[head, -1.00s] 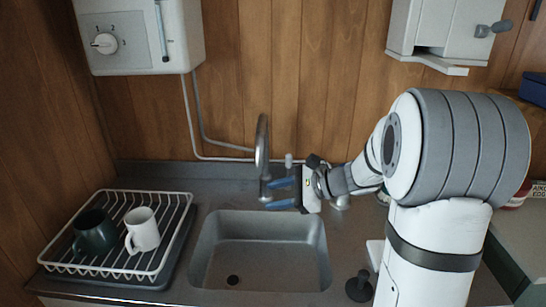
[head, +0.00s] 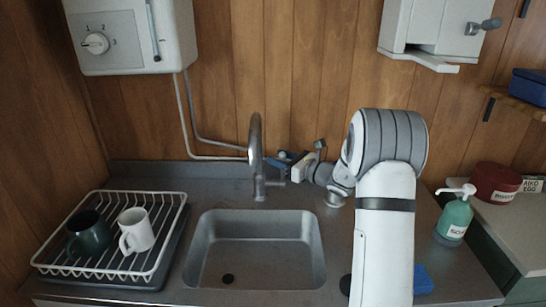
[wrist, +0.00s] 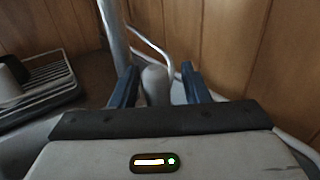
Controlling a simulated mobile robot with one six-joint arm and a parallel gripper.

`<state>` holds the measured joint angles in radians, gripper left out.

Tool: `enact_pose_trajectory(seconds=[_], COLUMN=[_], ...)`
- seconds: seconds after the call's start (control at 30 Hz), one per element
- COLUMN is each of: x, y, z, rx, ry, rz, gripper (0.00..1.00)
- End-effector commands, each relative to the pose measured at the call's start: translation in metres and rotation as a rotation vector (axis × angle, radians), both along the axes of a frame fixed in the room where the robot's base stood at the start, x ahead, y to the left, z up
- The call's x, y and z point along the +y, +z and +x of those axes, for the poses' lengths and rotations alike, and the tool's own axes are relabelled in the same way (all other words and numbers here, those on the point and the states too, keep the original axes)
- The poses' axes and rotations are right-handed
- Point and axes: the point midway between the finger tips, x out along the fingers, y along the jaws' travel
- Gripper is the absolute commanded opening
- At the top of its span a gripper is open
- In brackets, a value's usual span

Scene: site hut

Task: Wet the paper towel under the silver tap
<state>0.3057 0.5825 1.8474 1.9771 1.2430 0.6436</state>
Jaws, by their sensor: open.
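The silver tap (head: 256,150) stands upright behind the sink, its spout curving over. My gripper (head: 283,158) is just right of the tap's column, blue fingers apart and empty in the head view. In the wrist view, my gripper (wrist: 158,88) is open, with a rounded grey piece (wrist: 154,82), perhaps the tap's lever, showing between or beyond the fingers. I cannot tell whether they touch it. The tap's column (wrist: 115,40) rises left of the fingers. No running water shows. I see no paper towel in either view.
The empty sink (head: 255,225) lies in front. A white rack (head: 152,262) at left holds a dark mug (head: 88,234) and a white mug (head: 136,231). A green soap bottle (head: 455,217) and blue block (head: 423,279) are at right. A white dispenser (head: 420,25) hangs above.

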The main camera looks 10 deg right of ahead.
Motion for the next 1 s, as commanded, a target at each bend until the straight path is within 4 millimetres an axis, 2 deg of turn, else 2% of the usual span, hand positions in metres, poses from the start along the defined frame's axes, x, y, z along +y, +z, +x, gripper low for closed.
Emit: enact_pose_trajectory(seconds=[0.37, 0.9, 1.0], x=[0.0061, 0.0047, 0.0043], y=[-0.0004, 0.0, 0.0002], z=[0.0069, 0.007, 0.0071], rx=[0.0, -0.001, -0.001], ry=[-0.001, -0.003, -0.004], rz=[0.0, -0.001, -0.001], gripper=[0.42, 0.0, 0.0])
